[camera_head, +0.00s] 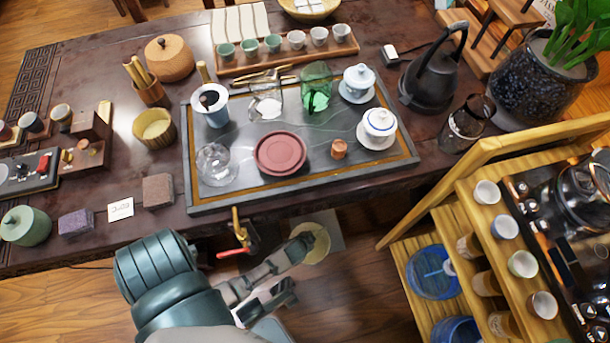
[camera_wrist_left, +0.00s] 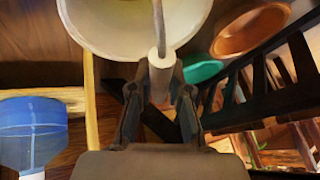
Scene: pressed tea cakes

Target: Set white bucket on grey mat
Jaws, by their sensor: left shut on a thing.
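The white bucket (camera_head: 318,245) shows in the head view as a small pale round shape beside my left gripper (camera_head: 291,266). The grey mat (camera_head: 335,231) lies on the floor, partly hidden by the bucket. In the left wrist view the bucket (camera_wrist_left: 105,30) hangs over the top edge. Its wire handle has a white grip, which my left gripper (camera_wrist_left: 162,85) is shut on. The bucket overlaps the mat in the head view; I cannot tell whether it touches the mat. My right gripper is not in view.
The dark tea table (camera_head: 345,190) edge is just beyond the gripper. A wooden shelf (camera_head: 440,225) with cups and blue water jugs (camera_head: 432,272) stands at the right. A red-handled tool (camera_head: 238,250) is left of the gripper. Wood floor is clear between gripper and shelf.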

